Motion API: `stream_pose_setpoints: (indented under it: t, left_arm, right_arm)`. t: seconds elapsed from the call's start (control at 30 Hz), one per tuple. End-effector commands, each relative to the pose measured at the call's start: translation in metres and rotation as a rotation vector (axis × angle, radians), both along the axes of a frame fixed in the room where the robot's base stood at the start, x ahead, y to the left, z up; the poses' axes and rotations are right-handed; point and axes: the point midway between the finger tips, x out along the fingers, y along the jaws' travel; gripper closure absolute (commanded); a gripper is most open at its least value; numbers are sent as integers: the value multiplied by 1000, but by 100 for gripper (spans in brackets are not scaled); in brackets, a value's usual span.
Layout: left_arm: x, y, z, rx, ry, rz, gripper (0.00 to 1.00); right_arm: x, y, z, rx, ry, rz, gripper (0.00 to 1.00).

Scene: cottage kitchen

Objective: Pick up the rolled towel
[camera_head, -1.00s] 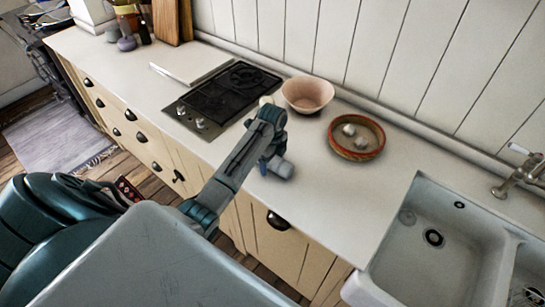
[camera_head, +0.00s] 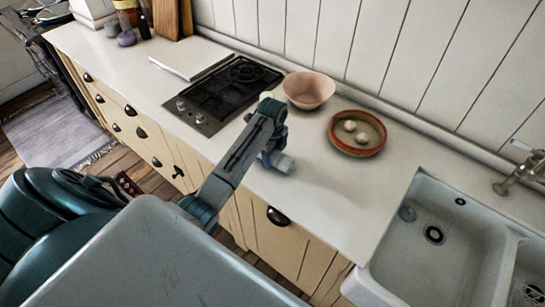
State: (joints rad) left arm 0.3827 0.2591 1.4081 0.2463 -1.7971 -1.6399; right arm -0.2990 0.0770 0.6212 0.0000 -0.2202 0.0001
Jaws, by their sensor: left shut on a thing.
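My left arm reaches over the counter from the lower left. My left gripper (camera_head: 272,155) is small and partly hidden by its own wrist at the counter's front part. It is shut on a short pale grey roll (camera_head: 284,163) that looks like the rolled towel. One end of the roll sticks out to the right of the jaws; the rest is hidden. I cannot tell whether the roll touches the counter or is just above it. My right gripper is not in view.
A pink bowl (camera_head: 308,90) and a red-rimmed dish (camera_head: 356,146) with pale round things stand behind and right of the gripper. A black hob (camera_head: 228,92) lies to the left, a white sink (camera_head: 440,245) to the right. Counter between gripper and sink is clear.

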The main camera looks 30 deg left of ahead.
Motion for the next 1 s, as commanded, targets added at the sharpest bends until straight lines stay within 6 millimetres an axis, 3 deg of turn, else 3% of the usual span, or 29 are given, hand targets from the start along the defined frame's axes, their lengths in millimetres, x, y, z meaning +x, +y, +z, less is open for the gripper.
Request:
stream_pose_setpoints:
  t: [0.2,0.43,0.5,0.67,0.83,1.0]
  left_arm:
    - [1,0,25,1,-7,-1,68]
    - [-30,-49,29,-4,-4,-3,68]
    - [-40,-64,40,-5,1,-3,68]
    - [-60,-96,42,-5,1,-1,68]
    - [-76,-122,42,-4,-1,0,68]
    - [-83,-133,42,-1,-2,0,68]
  right_arm:
    - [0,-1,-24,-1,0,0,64]
    - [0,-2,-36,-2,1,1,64]
    - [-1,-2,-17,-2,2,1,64]
    - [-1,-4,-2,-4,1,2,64]
    - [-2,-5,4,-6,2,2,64]
    - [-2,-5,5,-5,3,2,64]
